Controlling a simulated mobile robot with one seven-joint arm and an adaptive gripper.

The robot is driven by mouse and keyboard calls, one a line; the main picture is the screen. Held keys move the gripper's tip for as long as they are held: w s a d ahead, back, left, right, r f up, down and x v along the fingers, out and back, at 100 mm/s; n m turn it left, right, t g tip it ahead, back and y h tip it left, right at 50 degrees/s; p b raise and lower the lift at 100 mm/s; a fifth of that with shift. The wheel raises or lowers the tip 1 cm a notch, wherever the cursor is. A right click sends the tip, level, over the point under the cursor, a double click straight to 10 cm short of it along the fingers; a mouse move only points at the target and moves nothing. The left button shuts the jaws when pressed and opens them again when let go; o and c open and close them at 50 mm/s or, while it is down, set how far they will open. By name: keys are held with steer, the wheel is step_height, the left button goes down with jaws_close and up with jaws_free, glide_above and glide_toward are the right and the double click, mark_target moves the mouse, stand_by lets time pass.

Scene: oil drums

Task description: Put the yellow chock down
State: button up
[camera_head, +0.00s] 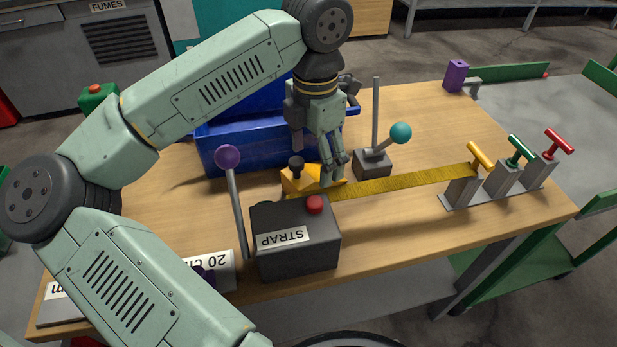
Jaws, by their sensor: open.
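The yellow chock (296,182) is a small wedge-like block with a dark knob on top. It sits on the wooden table behind the grey STRAP box, which hides its lower front. My gripper (333,173) points down just right of the chock, its fingers overlapping the chock's right end in the picture. The jaws are open and I see nothing held between them. Whether a finger touches the chock cannot be told.
The STRAP box (296,240) has a red button (315,204). A purple-knobbed lever (228,157), a teal-knobbed lever (400,133) and a blue bin (235,140) stand close by. A yellow strap (410,182) runs right to three coloured handles (516,150). The table's back right is mostly clear.

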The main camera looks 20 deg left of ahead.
mark_target(313, 172)
step_height(313, 172, down, 5)
steer(key=shift+w+f+p, duration=0.1)
steer(key=shift+p, duration=0.45)
steer(key=shift+c, duration=0.2)
steer(key=shift+a, duration=0.1)
steer(key=c, duration=1.5)
